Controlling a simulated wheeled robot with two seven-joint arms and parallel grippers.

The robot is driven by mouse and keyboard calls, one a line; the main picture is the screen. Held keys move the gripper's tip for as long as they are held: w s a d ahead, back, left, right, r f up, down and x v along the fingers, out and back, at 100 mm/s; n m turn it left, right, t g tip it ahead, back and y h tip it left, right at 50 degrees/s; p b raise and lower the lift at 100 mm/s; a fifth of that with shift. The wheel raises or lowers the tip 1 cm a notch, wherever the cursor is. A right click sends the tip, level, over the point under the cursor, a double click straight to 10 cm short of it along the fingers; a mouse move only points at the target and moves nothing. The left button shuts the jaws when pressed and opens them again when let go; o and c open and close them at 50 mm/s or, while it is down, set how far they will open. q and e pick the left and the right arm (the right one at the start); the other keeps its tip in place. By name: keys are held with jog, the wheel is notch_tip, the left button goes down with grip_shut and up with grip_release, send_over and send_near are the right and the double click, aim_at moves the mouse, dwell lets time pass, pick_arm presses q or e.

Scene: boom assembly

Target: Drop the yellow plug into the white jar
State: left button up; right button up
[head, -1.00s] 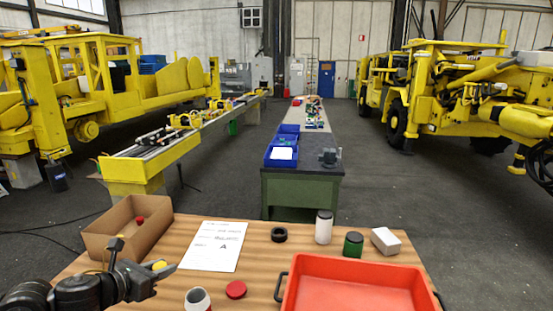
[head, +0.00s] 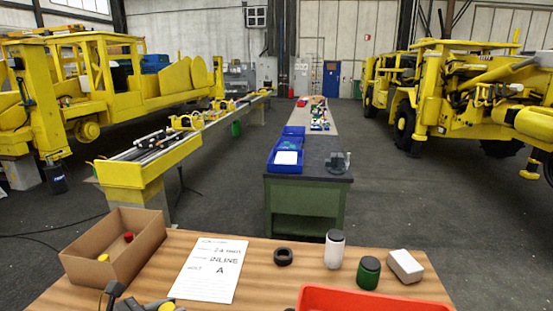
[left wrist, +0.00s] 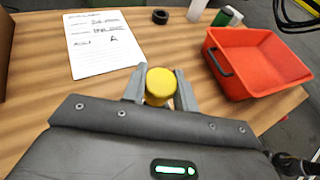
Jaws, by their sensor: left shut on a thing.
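The yellow plug (left wrist: 160,82) is between the two grey fingers of my left gripper (left wrist: 160,90), which is shut on it. In the head view, the plug (head: 167,307) and part of the gripper (head: 152,305) show at the bottom edge, below the paper. A white jar with a dark lid (head: 335,252) stands upright at the back of the table, well right of the gripper. The open white jar from the earlier frame is out of the head view, and I cannot make it out in the wrist view. My right gripper is not in view.
A cardboard box (head: 146,262) at left holds a red piece (head: 128,237) and a yellow piece (head: 103,258). A paper sheet (head: 209,270), black ring (head: 284,257), green jar (head: 368,273), white block (head: 405,265) and red tray (left wrist: 262,82) are on the table.

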pick_arm(q)
notch_tip(320, 180, down, 6)
jog(key=b, duration=0.3)
jog(key=shift+d+r, duration=0.1)
jog(key=shift+r, duration=0.1)
jog(key=o, duration=1)
jog(key=shift+w, duration=0.1)
